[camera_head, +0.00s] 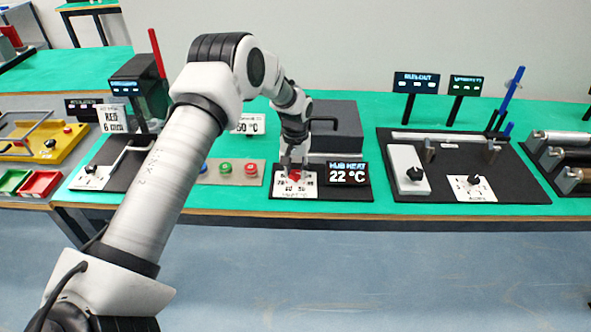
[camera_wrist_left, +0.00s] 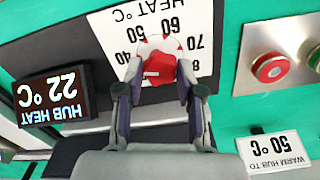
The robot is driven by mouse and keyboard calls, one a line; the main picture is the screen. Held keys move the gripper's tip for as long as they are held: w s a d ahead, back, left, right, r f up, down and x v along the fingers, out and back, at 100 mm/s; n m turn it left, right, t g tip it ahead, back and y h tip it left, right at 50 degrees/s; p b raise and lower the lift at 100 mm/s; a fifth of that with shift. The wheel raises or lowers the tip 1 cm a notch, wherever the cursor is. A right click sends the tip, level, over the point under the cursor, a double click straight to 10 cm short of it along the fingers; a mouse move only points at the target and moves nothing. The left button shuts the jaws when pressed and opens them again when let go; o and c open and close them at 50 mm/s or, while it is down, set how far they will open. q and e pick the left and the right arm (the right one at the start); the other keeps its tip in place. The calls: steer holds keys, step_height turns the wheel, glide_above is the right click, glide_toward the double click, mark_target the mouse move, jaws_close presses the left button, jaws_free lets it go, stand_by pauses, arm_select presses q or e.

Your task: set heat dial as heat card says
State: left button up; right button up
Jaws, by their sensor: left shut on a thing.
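The red heat dial (camera_head: 295,176) is on a white scale plate at the front of the hub heater. In the left wrist view the dial (camera_wrist_left: 161,68) sits between my fingers. The scale plate (camera_wrist_left: 110,22) reads upside down there, with 40, 50, 60, 70 and 80 visible. A white mark shows on the dial; its exact setting is unclear. My left gripper (camera_head: 291,160) is shut on the dial from above. The heat card (camera_wrist_left: 275,150) says "WARM HUB TO 50 °C"; it stands partly hidden behind my arm in the head view (camera_head: 249,124). The display (camera_head: 348,174) reads "HUB HEAT 22 °C".
The dark heater block (camera_head: 337,128) stands behind the dial. A panel with red and green buttons (camera_head: 237,169) is left of it. A black board with a white block (camera_head: 408,168) and a second dial is to the right. Bare green table (camera_head: 385,108) shows between stations.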

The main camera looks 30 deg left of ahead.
arm_select(q)
steer(key=m, duration=0.5)
steer(key=shift+s+f+m, duration=0.15)
steer(key=shift+f+m, duration=0.1)
steer(key=shift+m, duration=0.05)
steer(key=shift+m+b, duration=0.5)
steer(key=shift+m, duration=1.6)
steer(key=o, duration=1.2)
steer(key=shift+c, duration=0.2)
steer(key=shift+r, duration=0.1)
